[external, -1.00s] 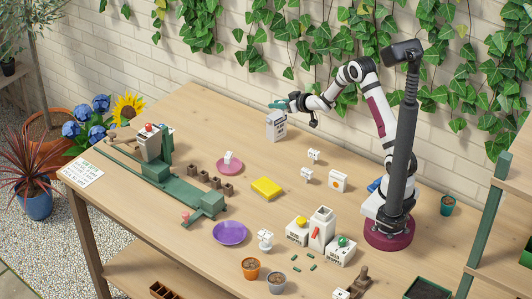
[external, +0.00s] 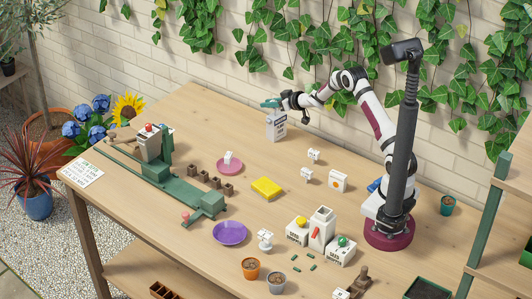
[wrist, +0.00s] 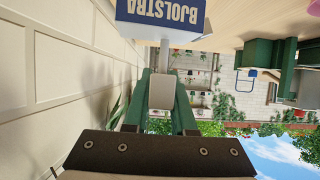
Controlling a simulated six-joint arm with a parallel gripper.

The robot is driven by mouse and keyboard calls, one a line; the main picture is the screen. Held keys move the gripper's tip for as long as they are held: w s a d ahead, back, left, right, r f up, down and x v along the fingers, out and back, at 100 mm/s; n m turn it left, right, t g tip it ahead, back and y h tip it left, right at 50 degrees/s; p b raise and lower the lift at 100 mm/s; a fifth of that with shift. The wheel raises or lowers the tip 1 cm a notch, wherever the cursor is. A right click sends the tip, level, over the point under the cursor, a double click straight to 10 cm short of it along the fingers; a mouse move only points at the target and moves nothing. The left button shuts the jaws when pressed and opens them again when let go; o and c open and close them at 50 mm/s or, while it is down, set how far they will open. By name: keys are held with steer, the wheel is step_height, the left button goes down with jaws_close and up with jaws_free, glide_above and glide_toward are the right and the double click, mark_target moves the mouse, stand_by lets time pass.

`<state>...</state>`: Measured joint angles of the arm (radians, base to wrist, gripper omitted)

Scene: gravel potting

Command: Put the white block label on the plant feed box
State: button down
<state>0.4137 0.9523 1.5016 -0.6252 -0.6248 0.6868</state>
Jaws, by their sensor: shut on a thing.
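My gripper (external: 270,104), with green fingers, is at the top of a tall pale box (external: 277,126) at the back of the table. In the wrist view the fingers (wrist: 161,98) are shut on a small white block (wrist: 161,92), with a narrow pale stem between it and a box lettered BJOLSTRA (wrist: 183,14). The wrist picture is upside down, so the block is above that box. Whether the stem touches the box is unclear. The lettering does not show whether this is the plant feed box.
White blocks on stands (external: 314,155) and a white box with an orange spot (external: 338,181) stand to the right. A yellow block (external: 267,189), a purple plate (external: 229,233) and a green rig (external: 180,188) are nearer. The brick wall is close behind.

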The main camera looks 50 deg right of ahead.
steer(key=shift+f, duration=0.15)
steer(key=c, duration=0.7)
jaws_free()
steer(key=shift+c, duration=0.2)
